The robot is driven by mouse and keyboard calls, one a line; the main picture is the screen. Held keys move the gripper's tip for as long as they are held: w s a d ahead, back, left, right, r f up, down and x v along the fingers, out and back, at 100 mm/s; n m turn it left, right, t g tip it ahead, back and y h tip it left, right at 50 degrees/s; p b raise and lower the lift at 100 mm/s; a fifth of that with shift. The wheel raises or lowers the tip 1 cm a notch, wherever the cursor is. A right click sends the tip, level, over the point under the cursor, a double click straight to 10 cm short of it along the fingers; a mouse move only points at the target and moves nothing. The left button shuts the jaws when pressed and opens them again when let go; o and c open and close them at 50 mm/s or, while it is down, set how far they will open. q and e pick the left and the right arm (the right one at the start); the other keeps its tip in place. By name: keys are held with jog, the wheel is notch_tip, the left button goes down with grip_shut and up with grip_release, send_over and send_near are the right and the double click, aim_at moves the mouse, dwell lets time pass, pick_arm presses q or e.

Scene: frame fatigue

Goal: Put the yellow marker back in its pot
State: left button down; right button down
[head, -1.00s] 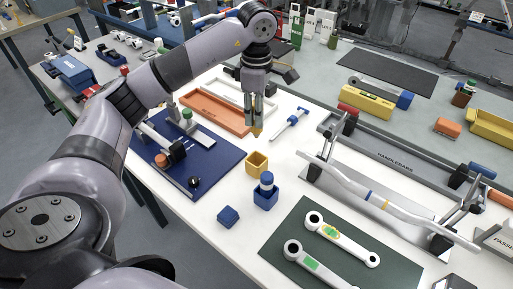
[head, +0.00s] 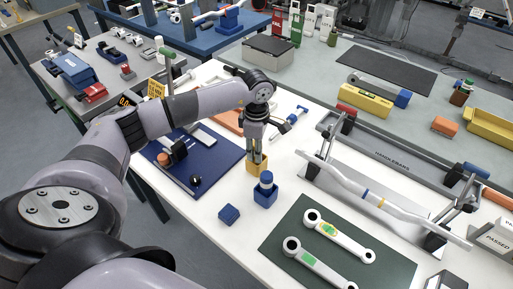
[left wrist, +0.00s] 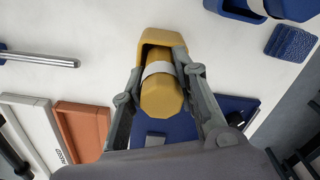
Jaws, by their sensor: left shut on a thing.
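My left gripper (head: 257,158) is shut on the yellow marker (left wrist: 160,98), which has a white band (left wrist: 158,69). The gripper points down right above the yellow pot (head: 252,168). In the left wrist view the pot (left wrist: 152,38) is a squarish yellow cup. The marker's far end is at the pot's mouth and seems to reach inside it; how deep, I cannot tell. The fingers (left wrist: 165,100) are on both sides of the marker. My right gripper is not in view.
A blue pot (head: 265,201) with a blue marker stands close beside the yellow pot. A blue block (head: 229,214) lies nearby. A dark blue mat (head: 215,172) with tools is to the left, a green mat (head: 338,215) with two cranks to the front right. A bar on stands is at right.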

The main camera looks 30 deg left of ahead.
pick_arm(q)
jog(key=shift+f+b, duration=0.25)
jog(key=shift+b, duration=0.1)
jog(key=c, duration=1.3)
grip_release()
jog(key=shift+r, duration=0.1)
jog(key=shift+r+p, duration=0.1)
jog(key=shift+p, duration=0.2)
jog(key=r, duration=0.1)
jog(key=r+b, duration=0.1)
jog(key=r, duration=0.1)
jog(key=r+b, duration=0.1)
jog(key=r, duration=0.1)
jog(key=shift+s+d+r, duration=0.1)
jog(key=shift+s+r, duration=0.05)
jog(key=shift+s, duration=0.15)
notch_tip(320, 180, up, 12)
jog(key=shift+s+b, duration=0.1)
jog(key=shift+b, duration=0.8)
